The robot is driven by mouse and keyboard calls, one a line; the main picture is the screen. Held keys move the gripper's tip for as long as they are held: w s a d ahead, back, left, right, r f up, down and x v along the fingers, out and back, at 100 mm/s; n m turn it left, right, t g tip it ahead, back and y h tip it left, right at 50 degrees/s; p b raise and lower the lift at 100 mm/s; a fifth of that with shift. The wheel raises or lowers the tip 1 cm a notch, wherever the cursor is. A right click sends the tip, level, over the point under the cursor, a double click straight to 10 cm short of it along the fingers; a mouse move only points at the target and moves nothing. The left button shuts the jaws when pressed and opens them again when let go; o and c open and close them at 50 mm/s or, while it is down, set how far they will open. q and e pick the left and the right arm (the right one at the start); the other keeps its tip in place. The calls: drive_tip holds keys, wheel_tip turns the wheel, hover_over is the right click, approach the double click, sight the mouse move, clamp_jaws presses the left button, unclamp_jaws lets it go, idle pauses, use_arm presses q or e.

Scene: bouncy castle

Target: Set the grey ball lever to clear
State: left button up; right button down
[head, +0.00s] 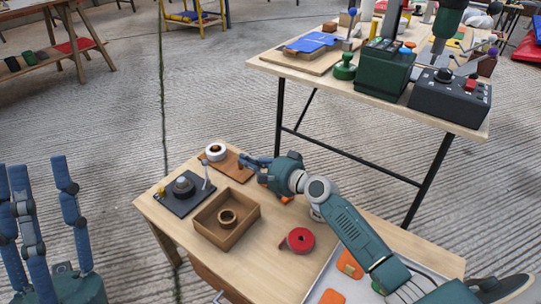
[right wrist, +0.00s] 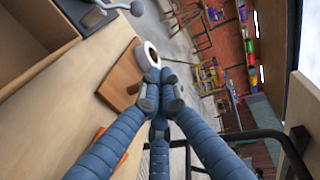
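A black plate (head: 172,205) with a round dark knob lies on the left of the near table. A thin lever with a pale grey ball (head: 206,163) stands up at its right edge. The lever's grey ball (right wrist: 137,9) also shows at the top of the right wrist view. My right gripper (head: 246,163) is above the table, right of the lever and apart from it. In the right wrist view its fingers (right wrist: 160,90) are drawn together with nothing visible between them. My left gripper (head: 45,180) is at the left edge, fingers spread and empty. Any lever markings are too small to read.
A white roll (head: 215,152) on a brown board stands behind the lever. A wooden box (head: 250,213) holding a ring and a red spool (head: 300,240) are nearer. A white tray (head: 330,275) is at the front. A second table (head: 300,72) bears control boxes.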

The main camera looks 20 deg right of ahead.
drive_tip(key=shift+s+d+r, duration=0.2)
drive_tip(key=shift+s+d, duration=0.15)
drive_tip(key=shift+d, duration=0.45)
drive_tip(key=shift+s+d+r, duration=0.2)
drive_tip(key=shift+s+d, duration=0.2)
drive_tip(key=shift+d, duration=0.45)
drive_tip(key=shift+s+d+r, duration=0.2)
drive_tip(key=shift+s+d, duration=0.15)
drive_tip(key=shift+d, duration=0.45)
